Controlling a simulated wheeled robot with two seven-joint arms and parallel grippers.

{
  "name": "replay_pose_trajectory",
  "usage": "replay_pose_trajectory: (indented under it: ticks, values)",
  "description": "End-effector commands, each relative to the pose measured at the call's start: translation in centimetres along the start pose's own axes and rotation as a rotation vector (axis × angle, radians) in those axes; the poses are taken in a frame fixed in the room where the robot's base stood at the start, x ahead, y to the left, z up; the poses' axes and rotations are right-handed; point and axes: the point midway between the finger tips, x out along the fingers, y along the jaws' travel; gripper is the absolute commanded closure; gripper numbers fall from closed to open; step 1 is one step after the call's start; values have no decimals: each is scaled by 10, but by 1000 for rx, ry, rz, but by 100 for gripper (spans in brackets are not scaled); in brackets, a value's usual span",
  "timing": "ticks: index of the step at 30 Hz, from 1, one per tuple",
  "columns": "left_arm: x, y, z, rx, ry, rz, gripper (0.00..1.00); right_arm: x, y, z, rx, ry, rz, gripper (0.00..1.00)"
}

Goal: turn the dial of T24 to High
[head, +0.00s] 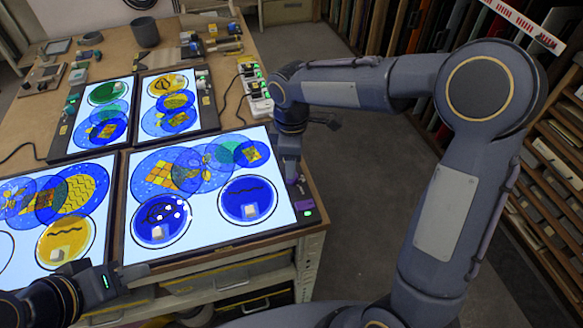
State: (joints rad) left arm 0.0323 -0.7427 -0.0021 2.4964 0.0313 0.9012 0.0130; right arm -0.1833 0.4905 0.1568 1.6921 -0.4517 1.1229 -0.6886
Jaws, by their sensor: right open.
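Several light panels lie on the table; no label reading T24 is legible to me. The large front right panel (215,238) is lit, with blue and yellow glass discs on it. A control strip along its right edge carries a small purple part (298,187) and a green-lit part (308,212); the dial's setting is too small to read. My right gripper (292,178) is open and points down at this strip, beside the purple part, partly hiding the strip. Whether it touches anything is unclear. My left gripper (132,275) is at the front edge, low left, its jaws unclear.
A lit front left panel (20,250) and two smaller back panels (98,112) (176,103) lie close by. A power strip (256,92) and a dark cup (146,32) stand on the brown table (120,55). Open floor (365,165) lies to the right, before the racks.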

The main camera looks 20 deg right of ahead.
Motion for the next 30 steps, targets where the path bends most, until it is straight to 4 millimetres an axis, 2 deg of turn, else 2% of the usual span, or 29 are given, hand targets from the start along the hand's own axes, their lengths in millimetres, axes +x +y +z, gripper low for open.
replay_pose_trajectory:
  ticks: [3,7,23,26,30]
  values:
    - [1,0,0,0,0,0,64,-18,1,0,-1,1,3,52]
    - [1,0,0,0,0,0,64,-27,0,0,-2,0,1,52]
    - [1,0,0,0,0,0,64,-30,0,1,2,0,0,52]
    - [1,0,0,0,0,0,64,-36,-4,10,44,16,7,52]
    - [1,0,0,0,0,0,64,-57,-24,44,223,84,28,52]
